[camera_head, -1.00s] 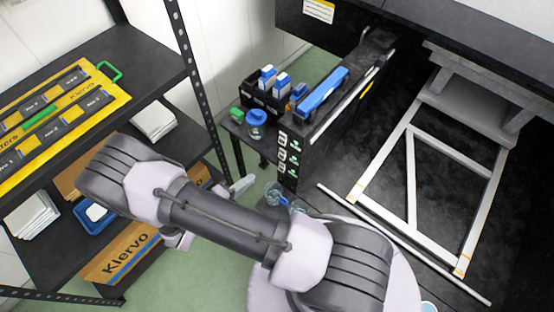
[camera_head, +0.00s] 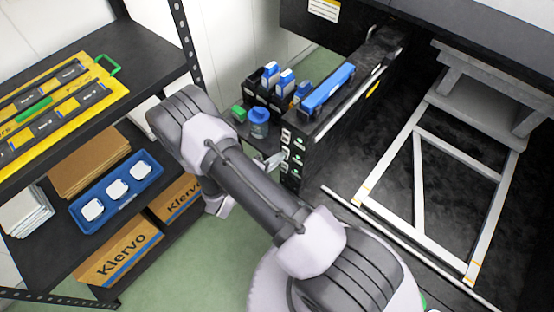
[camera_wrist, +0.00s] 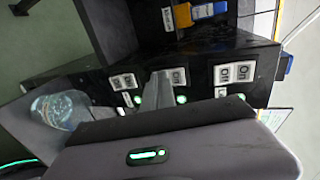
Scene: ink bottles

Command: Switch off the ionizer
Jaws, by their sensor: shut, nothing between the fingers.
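A black panel on the end of the bench shows in the head view (camera_head: 291,158), with a column of white switch plates and green lights. In the wrist view there are three switches: left (camera_wrist: 123,82), middle (camera_wrist: 178,77) and right (camera_wrist: 235,73). Each has a lit green light near it. The small labels are too blurred to tell which is the ionizer's. My gripper (camera_head: 272,160) is shut and empty, close in front of the panel. In the wrist view its fingers (camera_wrist: 160,88) partly cover the middle switch; contact cannot be told.
A blue-lidded jar (camera_head: 259,119) and a black rack with blue-topped items (camera_head: 262,92) stand left of the panel. A long blue bar (camera_head: 327,88) lies above it. Shelves (camera_head: 145,65) stand at left. A clear rounded thing (camera_wrist: 62,110) is at the wrist view's left.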

